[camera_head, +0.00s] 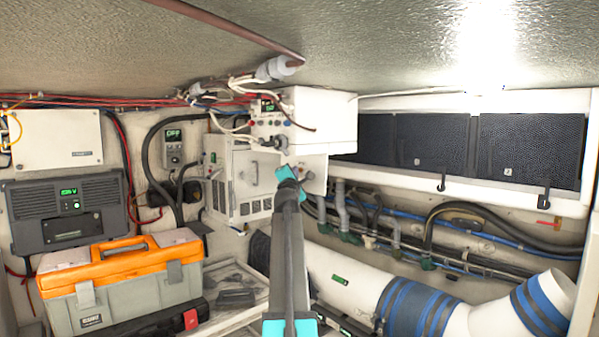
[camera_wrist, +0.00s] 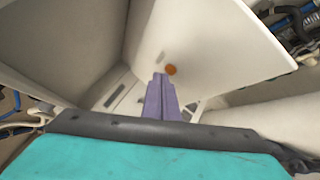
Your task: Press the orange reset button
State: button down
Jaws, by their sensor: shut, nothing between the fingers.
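The orange button (camera_wrist: 171,69) shows in the wrist view as a small round orange spot on a pale white panel (camera_wrist: 215,45). My gripper (camera_wrist: 160,77) is shut and empty, its purple fingers together. In the wrist view the fingertips appear just below and slightly left of the button. I cannot tell whether they touch it; a small gap shows in the picture. In the head view my arm reaches up toward the white equipment boxes in the middle, and I cannot make out the button or fingertips there.
A white box with cables and small indicators (camera_head: 318,120) hangs beside a white vented cabinet (camera_head: 240,180). An orange-lidded toolbox (camera_head: 120,285) stands at left. A wide white duct with blue bands (camera_head: 415,305) and hoses run along the right.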

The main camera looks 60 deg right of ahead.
jog(key=shift+s+d+p, duration=0.15)
jog(key=shift+d+p, duration=0.3)
dwell(0.8)
jog(key=shift+w+a+b, duration=0.3)
jog(key=shift+a+b, duration=0.15)
jog(key=shift+a, duration=0.4)
jog(key=shift+w+a+r+b, duration=0.1)
jog(key=shift+w+a+b, duration=0.2)
jog(key=shift+a, duration=0.5)
jog(key=shift+w+a+r+b, duration=0.1)
jog(key=shift+w+a+b, duration=0.15)
jog(key=shift+a+b, duration=0.35)
jog(key=shift+w+a+b, duration=0.2)
jog(key=shift+w+a, duration=0.05)
jog(key=shift+a, duration=0.7)
